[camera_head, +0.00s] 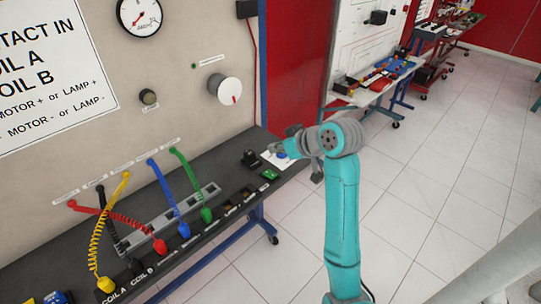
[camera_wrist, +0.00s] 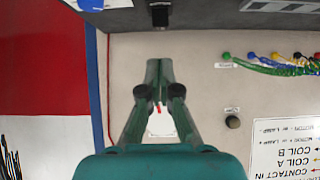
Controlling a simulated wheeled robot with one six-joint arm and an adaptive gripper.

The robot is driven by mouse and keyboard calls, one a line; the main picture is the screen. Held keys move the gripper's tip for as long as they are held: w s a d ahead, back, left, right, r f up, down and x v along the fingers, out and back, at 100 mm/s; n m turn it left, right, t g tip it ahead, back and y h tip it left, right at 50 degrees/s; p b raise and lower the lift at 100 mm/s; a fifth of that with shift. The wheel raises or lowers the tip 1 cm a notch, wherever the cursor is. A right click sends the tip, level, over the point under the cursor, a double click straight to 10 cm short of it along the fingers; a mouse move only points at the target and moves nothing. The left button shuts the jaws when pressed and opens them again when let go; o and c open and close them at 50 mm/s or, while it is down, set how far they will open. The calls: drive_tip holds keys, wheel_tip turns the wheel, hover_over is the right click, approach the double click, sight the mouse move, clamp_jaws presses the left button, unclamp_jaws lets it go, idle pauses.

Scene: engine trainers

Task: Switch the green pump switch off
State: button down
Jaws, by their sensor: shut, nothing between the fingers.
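A small green switch (camera_head: 269,174) sits on the dark bench top near its right front edge, in the head view. Its on or off position is too small to tell. I cannot make out the green switch in the wrist view. My gripper (camera_wrist: 159,64) is shut and empty in the wrist view, its fingertips together.
A black device (camera_head: 250,158) stands on the bench (camera_head: 60,238) beside the green switch. A white dial with a red mark (camera_head: 224,91) is on the upright panel behind. Coiled cables and plugs (camera_head: 188,172) fill the bench's left part. Open floor (camera_head: 420,190) lies to the right.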

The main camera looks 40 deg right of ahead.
drive_tip(key=s+r, duration=0.2)
drive_tip(key=shift+r, duration=0.3)
idle(0.5)
